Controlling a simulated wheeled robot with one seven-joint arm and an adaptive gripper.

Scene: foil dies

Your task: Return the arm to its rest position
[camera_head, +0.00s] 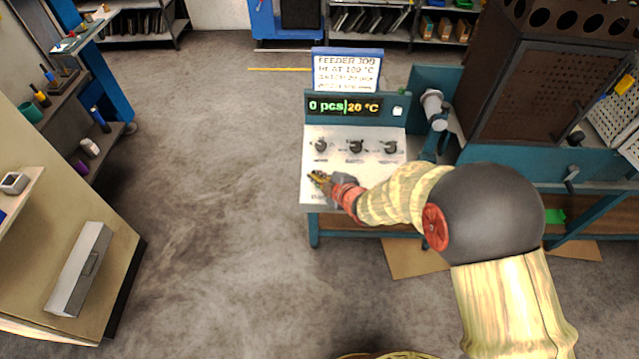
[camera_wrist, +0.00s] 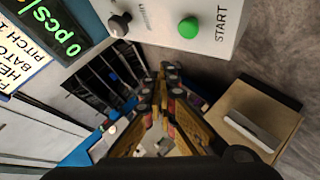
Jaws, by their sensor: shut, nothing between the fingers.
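My gripper (camera_head: 319,178) is in front of the lower left of a white control panel (camera_head: 345,183) in the head view. My arm reaches to it from the right. The wrist view shows the gripper's fingers (camera_wrist: 168,75) shut with nothing between them. A green START button (camera_wrist: 188,27) shows on the panel in the wrist view, apart from the fingertips there. In the head view my gripper hides this button. The panel carries dark knobs, one of them (camera_head: 356,146) in the middle. The display (camera_head: 344,107) above reads 0 pcs and 20 °C.
A job sign (camera_head: 346,72) stands above the display. A teal bench with a large brown perforated cabinet (camera_head: 520,90) stands right of the panel, close to my arm. A beige cabinet (camera_head: 60,255) stands at the left. The grey floor (camera_head: 220,200) between is clear.

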